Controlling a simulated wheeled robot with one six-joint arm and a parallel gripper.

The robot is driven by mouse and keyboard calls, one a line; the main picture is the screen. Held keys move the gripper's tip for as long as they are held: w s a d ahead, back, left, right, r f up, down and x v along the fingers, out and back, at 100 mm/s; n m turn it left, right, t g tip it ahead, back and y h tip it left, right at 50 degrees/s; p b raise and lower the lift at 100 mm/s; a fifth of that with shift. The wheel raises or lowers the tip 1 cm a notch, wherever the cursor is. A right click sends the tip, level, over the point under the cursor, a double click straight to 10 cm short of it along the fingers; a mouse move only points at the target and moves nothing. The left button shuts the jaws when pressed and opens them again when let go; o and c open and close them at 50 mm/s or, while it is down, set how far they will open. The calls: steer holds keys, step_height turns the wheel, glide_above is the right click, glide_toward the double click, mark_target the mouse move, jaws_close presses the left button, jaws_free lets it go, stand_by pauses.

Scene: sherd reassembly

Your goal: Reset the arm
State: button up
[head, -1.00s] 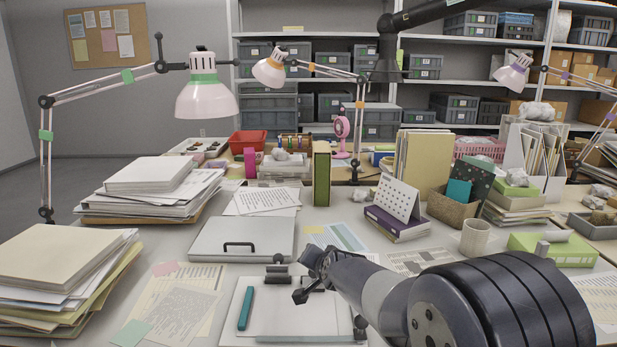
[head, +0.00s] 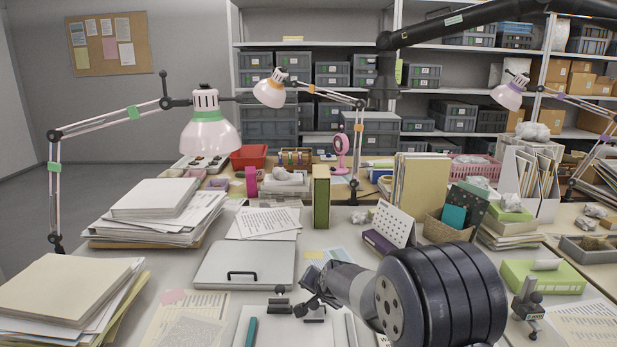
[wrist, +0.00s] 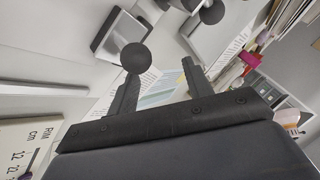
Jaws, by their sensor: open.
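My gripper (head: 306,300) is at the front middle of the desk in the head view, at the end of my arm, above a white board or sheet (head: 270,326). In the wrist view my gripper (wrist: 158,88) shows two dark fingers standing apart with nothing held between them. A dark round knob (wrist: 136,57) and a square plate show close by the fingers there. My own arm hides part of the desk behind it.
A grey case with a black handle (head: 245,264) lies behind my gripper. A green box (head: 543,276) and a small grey stand (head: 527,300) are at the right.

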steer(key=shift+w+r+g+p, duration=0.25)
steer(key=shift+g+p, duration=0.25)
steer(key=shift+p, duration=0.75)
steer(key=w+g+p, duration=0.1)
steer(key=g+p, duration=0.1)
steer(key=p, duration=0.4)
steer(key=shift+w+p, duration=0.15)
steer(key=shift+p, duration=0.2)
steer(key=shift+w+f+m+g+p, duration=0.3)
steer(key=shift+g+p, duration=0.5)
steer(key=shift+p, duration=0.4)
